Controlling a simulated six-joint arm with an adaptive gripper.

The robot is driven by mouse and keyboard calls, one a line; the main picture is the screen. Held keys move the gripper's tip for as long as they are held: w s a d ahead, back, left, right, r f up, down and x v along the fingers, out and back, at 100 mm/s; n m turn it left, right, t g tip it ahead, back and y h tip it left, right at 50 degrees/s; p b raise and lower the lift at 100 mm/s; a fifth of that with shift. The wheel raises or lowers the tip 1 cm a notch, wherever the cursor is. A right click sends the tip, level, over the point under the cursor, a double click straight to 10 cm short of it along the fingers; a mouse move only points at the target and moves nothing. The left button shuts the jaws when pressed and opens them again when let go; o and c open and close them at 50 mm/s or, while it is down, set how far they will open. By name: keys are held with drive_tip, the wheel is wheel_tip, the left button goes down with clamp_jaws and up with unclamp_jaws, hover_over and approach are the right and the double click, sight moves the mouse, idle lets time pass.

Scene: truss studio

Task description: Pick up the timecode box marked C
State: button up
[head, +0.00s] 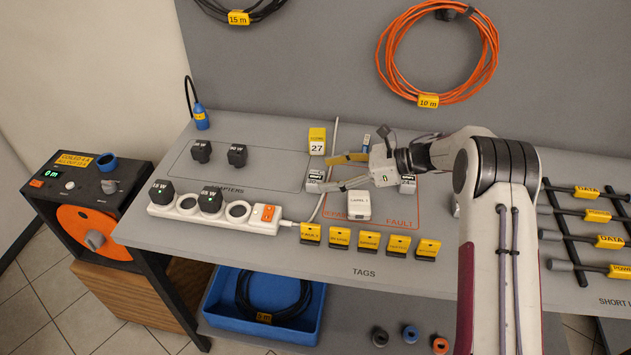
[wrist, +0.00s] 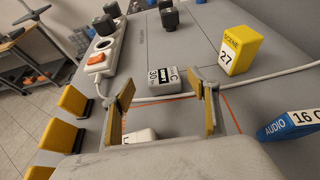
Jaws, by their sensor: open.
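In the head view the box (head: 314,174) sits at the left edge of the orange outline. My gripper (head: 330,173) is open and empty, with its yellow-padded fingers pointing left toward the box. The lower finger partly covers the box there.
A yellow box marked 27 (head: 317,141) stands just behind. A white box (head: 358,206) is in front of the fingers, and another timecode box (head: 407,186) is right of the gripper. A pale cable (head: 331,160) runs close by. Yellow tags (head: 369,241) line the front.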

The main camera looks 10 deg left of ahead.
sight(317, 177)
drive_tip(key=shift+a+f, duration=0.1)
drive_tip(key=shift+f+x, duration=0.2)
drive_tip(key=shift+x, duration=0.75)
drive_tip(key=shift+f+x, duration=0.15)
drive_tip(key=shift+x, duration=0.8)
drive_tip(key=shift+w+a+f, duration=0.2)
drive_tip(key=shift+w+a, duration=0.05)
drive_tip(key=shift+a, duration=0.15)
drive_tip(key=c, duration=1.2)
